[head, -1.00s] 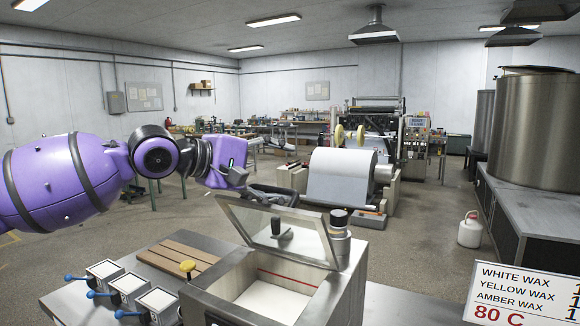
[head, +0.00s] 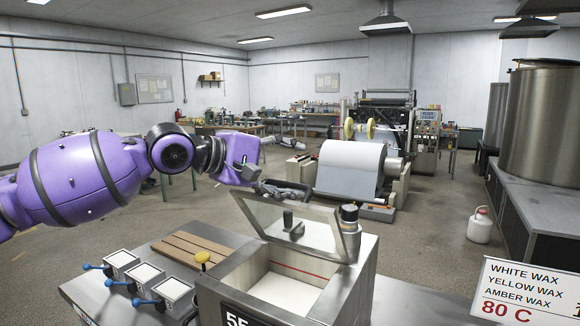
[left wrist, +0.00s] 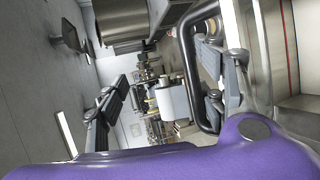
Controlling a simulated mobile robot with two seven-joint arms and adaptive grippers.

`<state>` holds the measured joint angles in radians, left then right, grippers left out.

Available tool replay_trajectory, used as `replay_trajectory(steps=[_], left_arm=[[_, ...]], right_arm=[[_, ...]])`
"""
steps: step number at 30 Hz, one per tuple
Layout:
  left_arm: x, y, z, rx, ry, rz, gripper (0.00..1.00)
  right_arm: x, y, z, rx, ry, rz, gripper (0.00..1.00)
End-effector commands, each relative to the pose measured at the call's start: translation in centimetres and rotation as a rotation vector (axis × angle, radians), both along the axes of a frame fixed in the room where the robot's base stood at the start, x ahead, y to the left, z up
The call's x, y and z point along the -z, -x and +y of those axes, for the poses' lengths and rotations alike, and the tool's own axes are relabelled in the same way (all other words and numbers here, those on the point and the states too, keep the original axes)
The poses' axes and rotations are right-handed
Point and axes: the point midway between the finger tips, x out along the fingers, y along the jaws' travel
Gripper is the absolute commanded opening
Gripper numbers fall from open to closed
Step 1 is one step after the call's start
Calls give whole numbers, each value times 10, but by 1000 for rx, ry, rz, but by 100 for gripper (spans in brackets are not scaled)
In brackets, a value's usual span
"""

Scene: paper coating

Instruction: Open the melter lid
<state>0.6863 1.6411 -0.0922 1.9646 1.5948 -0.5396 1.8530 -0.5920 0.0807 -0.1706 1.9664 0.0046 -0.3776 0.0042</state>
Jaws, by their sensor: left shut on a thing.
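The melter (head: 350,285) is a steel box in the lower middle of the head view. Its glazed, steel-framed lid (head: 315,232) stands tilted up from the opening, and pale wax (head: 288,291) shows below. A dark handle (head: 292,189) is at the lid's upper edge; a dark bent bar, seemingly this handle, shows in the left wrist view (left wrist: 188,65). My left gripper (head: 262,187) is at that edge, shut on the handle; the lid partly hides the contact. A dark knob (head: 289,222) shows at the glass. My right gripper is out of view.
A slatted wooden board (head: 190,247) and several small white trays with blue-handled levers (head: 145,275) are left of the melter. A steel cylinder (head: 350,230) stands at its back right corner. A large paper roll (head: 350,168) is behind. A wax sign (head: 525,290) fills the lower right.

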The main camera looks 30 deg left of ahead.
Motion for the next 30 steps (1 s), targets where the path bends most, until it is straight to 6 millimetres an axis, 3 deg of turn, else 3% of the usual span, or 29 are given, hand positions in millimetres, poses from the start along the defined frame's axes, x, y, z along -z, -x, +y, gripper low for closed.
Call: replay_trajectory(steps=[1,14,15,18,30], left_arm=[[-66,1,15,-29,-19,-125,42],[-60,29,21,-15,-18,-89,43],[-60,33,22,-14,-17,-84,42],[-56,42,26,-12,-18,-68,18],[-38,81,34,6,-14,1,18]], right_arm=[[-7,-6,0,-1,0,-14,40],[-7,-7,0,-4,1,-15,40],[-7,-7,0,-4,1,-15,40],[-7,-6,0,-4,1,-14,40],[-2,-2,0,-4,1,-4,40]])
